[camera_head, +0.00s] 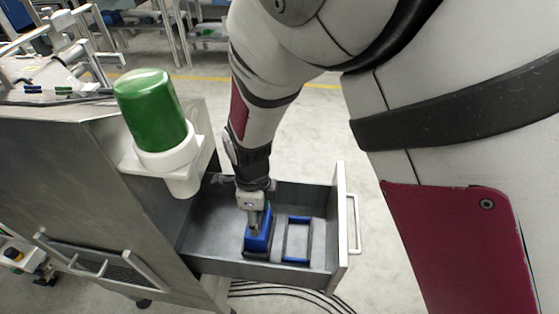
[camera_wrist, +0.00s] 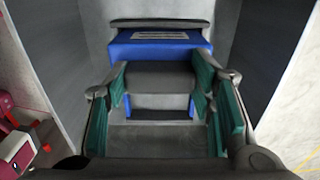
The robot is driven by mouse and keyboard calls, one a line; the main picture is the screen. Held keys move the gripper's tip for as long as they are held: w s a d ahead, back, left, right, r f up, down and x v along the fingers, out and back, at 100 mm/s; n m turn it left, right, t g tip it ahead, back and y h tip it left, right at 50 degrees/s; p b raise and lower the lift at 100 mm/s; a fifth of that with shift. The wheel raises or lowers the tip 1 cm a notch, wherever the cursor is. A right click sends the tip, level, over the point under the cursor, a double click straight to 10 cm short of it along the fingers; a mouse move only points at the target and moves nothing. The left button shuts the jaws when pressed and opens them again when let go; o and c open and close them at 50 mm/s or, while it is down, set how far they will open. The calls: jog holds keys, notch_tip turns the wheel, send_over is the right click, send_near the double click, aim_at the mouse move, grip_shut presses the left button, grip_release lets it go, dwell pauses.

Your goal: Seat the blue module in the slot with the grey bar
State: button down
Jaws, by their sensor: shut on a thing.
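The blue module (camera_head: 259,240) is in the open drawer, upright under my gripper (camera_head: 256,212). My gripper points down and is shut on it. In the wrist view the green finger pads of my gripper (camera_wrist: 160,78) stand on both sides of a grey middle part, with the module's blue body (camera_wrist: 160,45) and a pale striped mark beyond it. A blue rectangular frame with an open middle (camera_head: 288,240) lies on the drawer floor just right of the module. I cannot make out a grey bar on it. The module's underside is hidden, so I cannot tell whether it sits in a slot.
The grey metal drawer (camera_head: 215,262) has upright walls around the module and a front with a handle (camera_head: 354,222) at the right. A green canister (camera_head: 150,108) in a white holder (camera_head: 140,160) stands close on the left, on the cabinet (camera_head: 60,190). Free floor lies behind.

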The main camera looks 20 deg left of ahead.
jog(key=shift+f, duration=0.5)
jog(key=c, duration=1)
grip_release()
notch_tip(320, 180, up, 11)
jog(key=p, duration=0.9)
jog(key=shift+f, duration=0.15)
